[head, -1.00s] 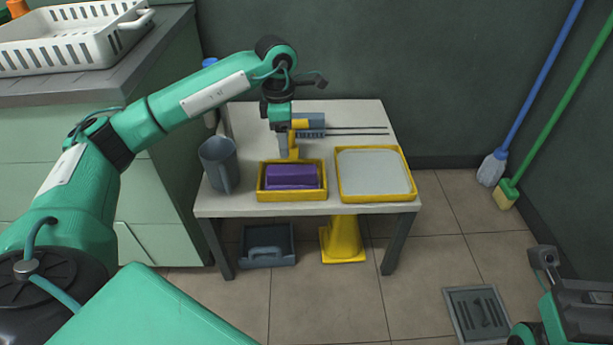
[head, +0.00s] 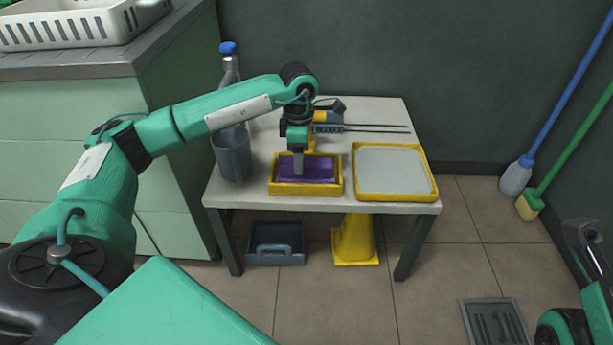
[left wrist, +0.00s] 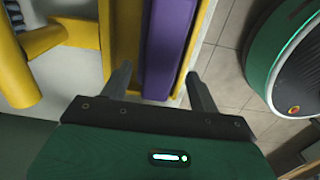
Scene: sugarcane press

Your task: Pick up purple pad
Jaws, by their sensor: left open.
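The purple pad (head: 312,170) lies in a yellow tray (head: 308,188) on the small table. My left gripper (head: 298,164) reaches down over the pad from behind, its finger in front of part of the pad in the head view. In the left wrist view the open fingers (left wrist: 160,88) stand on either side of the purple pad (left wrist: 168,45), with the tray's yellow wall (left wrist: 125,40) by the left finger. I cannot tell whether they touch the pad. My right gripper (head: 582,235) shows only in part at the lower right edge, away from the table.
A second yellow tray with a grey surface (head: 395,170) stands right of the pad's tray. A grey pitcher (head: 232,155) and a bottle (head: 229,65) stand at left. A grey-and-yellow tool (head: 328,118) lies behind. A yellow cone (head: 354,240) and grey caddy (head: 276,243) sit below the table.

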